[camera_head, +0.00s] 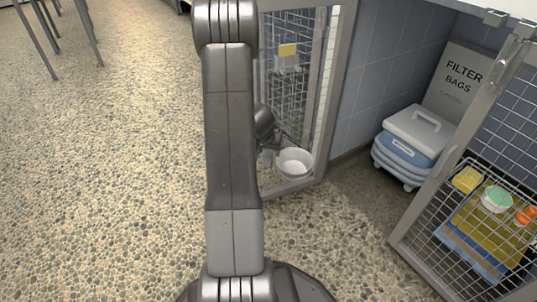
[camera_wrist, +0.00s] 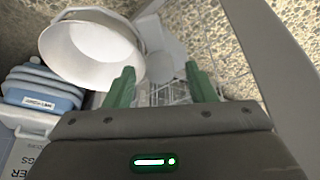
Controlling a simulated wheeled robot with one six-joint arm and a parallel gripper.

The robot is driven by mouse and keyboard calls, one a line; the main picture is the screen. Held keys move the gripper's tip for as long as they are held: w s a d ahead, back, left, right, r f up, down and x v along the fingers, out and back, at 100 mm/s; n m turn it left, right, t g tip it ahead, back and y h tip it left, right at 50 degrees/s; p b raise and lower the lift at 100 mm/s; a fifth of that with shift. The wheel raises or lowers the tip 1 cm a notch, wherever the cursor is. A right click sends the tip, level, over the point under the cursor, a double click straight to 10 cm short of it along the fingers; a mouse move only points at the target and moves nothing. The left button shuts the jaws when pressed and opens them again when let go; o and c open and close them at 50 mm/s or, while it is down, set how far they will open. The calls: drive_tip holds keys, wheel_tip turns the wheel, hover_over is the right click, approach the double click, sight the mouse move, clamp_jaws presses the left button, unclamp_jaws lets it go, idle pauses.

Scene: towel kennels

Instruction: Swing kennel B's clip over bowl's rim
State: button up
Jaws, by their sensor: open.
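The white bowl (camera_head: 294,161) is low at the bottom of an open-mesh door (camera_head: 290,95) in the head view. In the wrist view the bowl (camera_wrist: 92,58) is at upper left, with a grey band (camera_wrist: 133,22) along part of its rim. My gripper (camera_wrist: 162,88) has its two green fingers apart, just beside the bowl. A pale rounded piece (camera_wrist: 160,68) shows beyond the fingers, with nothing visibly held. I cannot tell whether the band or the rounded piece is the clip. My arm hides most of the gripper in the head view.
A blue-and-white lidded box (camera_head: 408,140) and a grey FILTER BAGS box (camera_head: 462,82) stand at right. Another mesh door (camera_head: 425,215) is at front right, with a yellow mat and small items behind it. Open pebbled floor (camera_head: 110,180) lies at left.

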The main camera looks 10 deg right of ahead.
drive_tip(key=shift+w+d+f, duration=0.1)
drive_tip(key=shift+f, duration=0.15)
drive_tip(key=c, duration=1)
drive_tip(key=shift+o, duration=0.2)
